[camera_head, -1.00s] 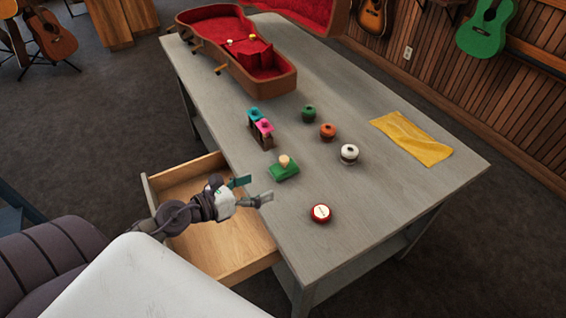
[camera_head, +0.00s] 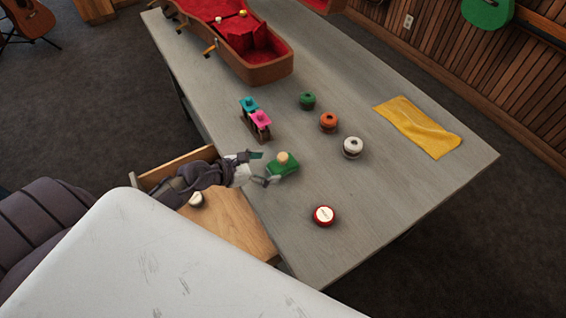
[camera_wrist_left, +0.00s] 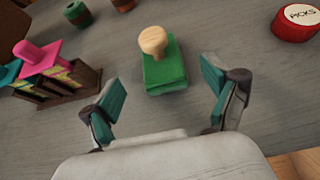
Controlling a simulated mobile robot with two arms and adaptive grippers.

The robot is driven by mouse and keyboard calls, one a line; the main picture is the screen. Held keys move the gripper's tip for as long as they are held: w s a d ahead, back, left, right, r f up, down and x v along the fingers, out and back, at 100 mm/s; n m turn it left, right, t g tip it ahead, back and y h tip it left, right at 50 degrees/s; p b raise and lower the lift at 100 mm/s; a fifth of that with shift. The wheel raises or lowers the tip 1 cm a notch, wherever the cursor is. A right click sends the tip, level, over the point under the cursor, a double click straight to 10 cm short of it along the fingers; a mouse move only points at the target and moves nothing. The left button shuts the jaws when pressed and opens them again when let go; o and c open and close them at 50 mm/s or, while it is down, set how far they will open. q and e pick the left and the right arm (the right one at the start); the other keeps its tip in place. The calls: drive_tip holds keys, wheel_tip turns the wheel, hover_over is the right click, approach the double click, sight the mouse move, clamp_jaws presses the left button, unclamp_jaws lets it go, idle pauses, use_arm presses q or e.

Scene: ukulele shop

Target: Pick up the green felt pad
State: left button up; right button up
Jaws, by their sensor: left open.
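The green felt pad (camera_head: 277,169) is a small green block with a pale wooden knob (camera_head: 283,157) on top. It sits on the grey table near its left edge. In the left wrist view the pad (camera_wrist_left: 165,72) stands upright ahead of the fingers, roughly midway between them. My left gripper (camera_head: 264,167) is open and empty, its fingertips close beside the pad on its left. In the left wrist view both teal-lined fingers (camera_wrist_left: 163,100) are spread apart. Whether a finger touches the pad I cannot tell. My right gripper is not in view.
A rack with pink and teal knobbed pieces (camera_head: 256,124) stands behind the pad. Green (camera_head: 307,101), orange (camera_head: 328,122) and white (camera_head: 352,147) round pots and a red picks tin (camera_head: 324,215) stand to the right. An open drawer (camera_head: 237,222) lies below my left arm. A yellow cloth (camera_head: 418,127) lies far right.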

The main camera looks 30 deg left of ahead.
sight(280, 164)
use_arm(q)
drive_tip(key=shift+w+d+f, duration=0.2)
drive_tip(key=shift+w, duration=0.3)
drive_tip(key=p+x, duration=0.1)
drive_tip(key=x, duration=0.3)
drive_tip(key=shift+w+d, duration=0.25)
drive_tip(key=shift+d, duration=0.05)
drive_tip(key=shift+w+d+f, duration=0.1)
drive_tip(key=shift+w+f, duration=0.05)
drive_tip(key=shift+f, duration=0.05)
drive_tip(key=c, duration=1.3)
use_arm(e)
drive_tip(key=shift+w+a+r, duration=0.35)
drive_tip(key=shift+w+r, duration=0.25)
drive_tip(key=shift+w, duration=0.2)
